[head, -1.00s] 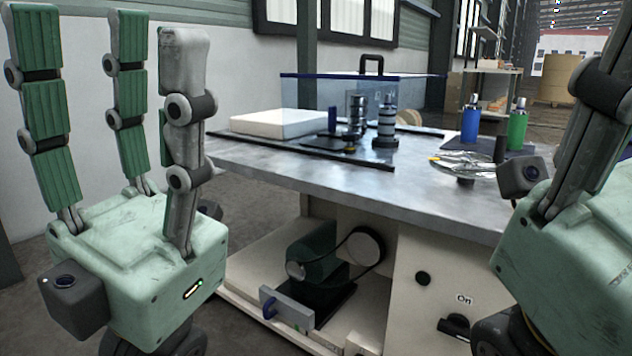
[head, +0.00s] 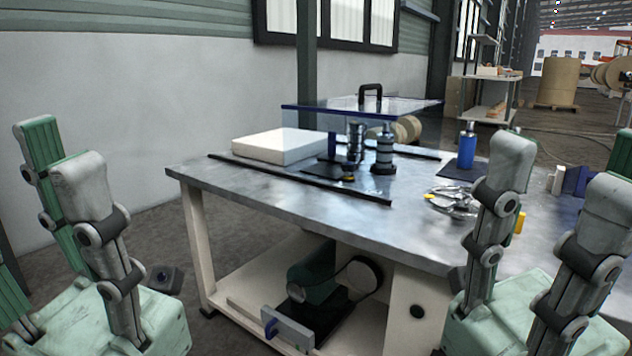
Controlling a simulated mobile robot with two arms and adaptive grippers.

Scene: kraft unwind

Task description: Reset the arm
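My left gripper (head: 60,148) stands at the lower left with its jointed green and grey fingers spread and pointing up. It is open and empty, left of the table and clear of it. My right gripper (head: 562,168) is at the lower right, its grey fingers pointing up and spread apart. It looks open and empty, in front of the table's right part, and its base is cut off by the frame. Both arms are mostly out of view.
The metal-topped table (head: 235,188) carries a white block (head: 280,146), a clear blue-edged cover (head: 335,104) with a black handle, a blue bottle (head: 466,150) and a shiny crumpled item (head: 450,201). A motor (head: 312,275) sits on its lower shelf.

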